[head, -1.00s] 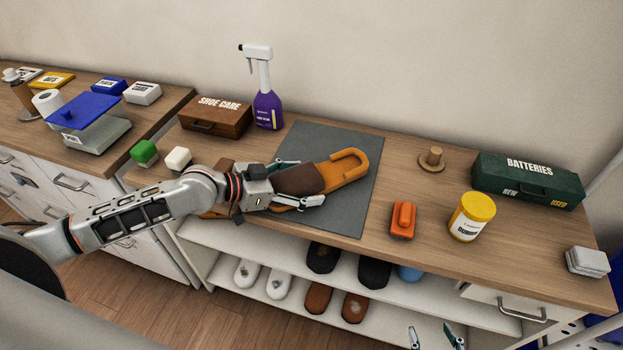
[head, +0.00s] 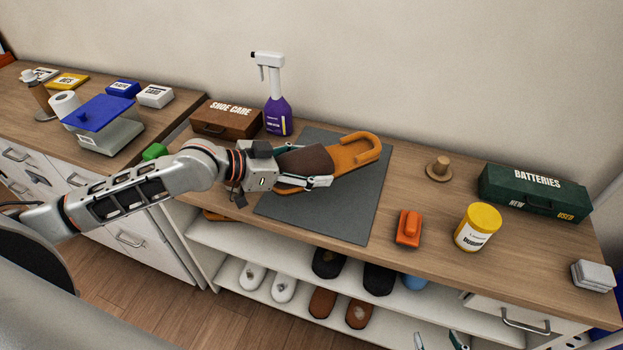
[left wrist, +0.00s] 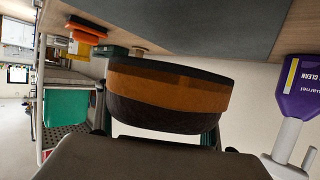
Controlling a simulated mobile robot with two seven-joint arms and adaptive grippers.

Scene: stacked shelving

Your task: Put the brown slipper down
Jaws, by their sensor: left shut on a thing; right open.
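My left gripper (head: 308,170) is shut on the brown slipper (head: 355,155), which has a dark brown upper and a tan sole and heel loop. In the head view the slipper appears over the grey mat (head: 350,215) on the counter, its heel loop pointing to the right and back. In the left wrist view the slipper (left wrist: 165,95) sits between the fingers and looks apart from the mat (left wrist: 215,25); its exact height is unclear. My right gripper (head: 436,341) is open and empty at the bottom edge, partly cut off.
An orange object (head: 409,228), yellow-lidded tub (head: 478,228), wooden peg (head: 438,168) and batteries box (head: 532,192) stand to the right. Shoes, including white ones (head: 250,275), fill the shelves below.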

